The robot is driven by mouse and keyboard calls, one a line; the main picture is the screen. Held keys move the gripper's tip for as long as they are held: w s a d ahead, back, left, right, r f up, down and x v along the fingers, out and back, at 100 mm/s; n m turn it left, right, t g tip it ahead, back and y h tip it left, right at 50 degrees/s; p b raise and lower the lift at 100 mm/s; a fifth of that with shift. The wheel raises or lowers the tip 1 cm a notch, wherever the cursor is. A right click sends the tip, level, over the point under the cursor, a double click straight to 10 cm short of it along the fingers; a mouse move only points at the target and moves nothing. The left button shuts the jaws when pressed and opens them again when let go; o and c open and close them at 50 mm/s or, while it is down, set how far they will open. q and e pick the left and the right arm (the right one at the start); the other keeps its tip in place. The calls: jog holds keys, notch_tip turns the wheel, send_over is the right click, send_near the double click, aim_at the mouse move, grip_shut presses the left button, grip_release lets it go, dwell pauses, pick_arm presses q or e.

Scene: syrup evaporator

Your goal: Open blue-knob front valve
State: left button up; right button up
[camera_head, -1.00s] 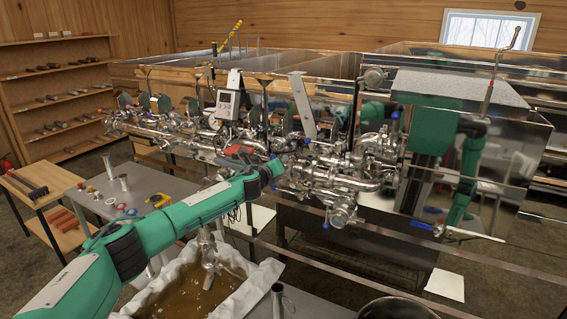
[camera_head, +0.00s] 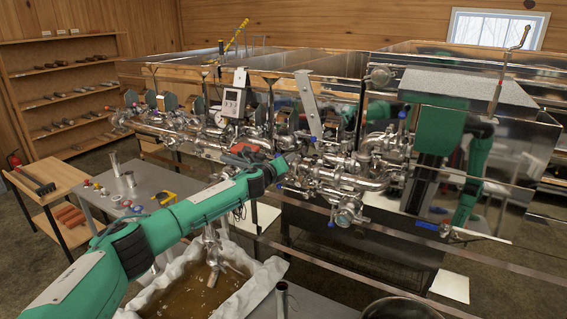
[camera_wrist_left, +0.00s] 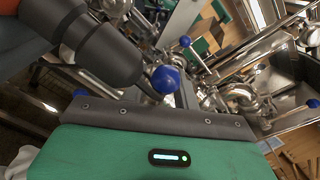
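The front pipework (camera_head: 340,180) is a dense run of shiny steel pipes and valves along the evaporator's front. Small blue knobs show on it, one low on the right part (camera_head: 331,224) and one higher at the right (camera_head: 402,114). My left gripper (camera_head: 279,166) is at the pipework's left-centre; its fingers are too small and hidden to read. In the left wrist view a round blue knob (camera_wrist_left: 166,79) shows large, close to a dark cylindrical part. Other blue knobs are behind it (camera_wrist_left: 185,41) and at the right edge (camera_wrist_left: 313,103). My right gripper is not in view.
A filter tub of amber liquid (camera_head: 190,290) with white cloth stands below my left arm. A grey table with small parts (camera_head: 150,185) is at left. The steel evaporator box (camera_head: 470,150) at right mirrors green arm shapes. A dark pot (camera_head: 395,309) is at the bottom.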

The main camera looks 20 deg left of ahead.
pick_arm(q)
jog(key=shift+s, duration=0.1)
jog(key=b+v, duration=0.2)
jog(key=v, duration=1.1)
jog(key=shift+s+b, duration=0.25)
jog(key=shift+b, duration=0.05)
jog(key=shift+a, duration=0.1)
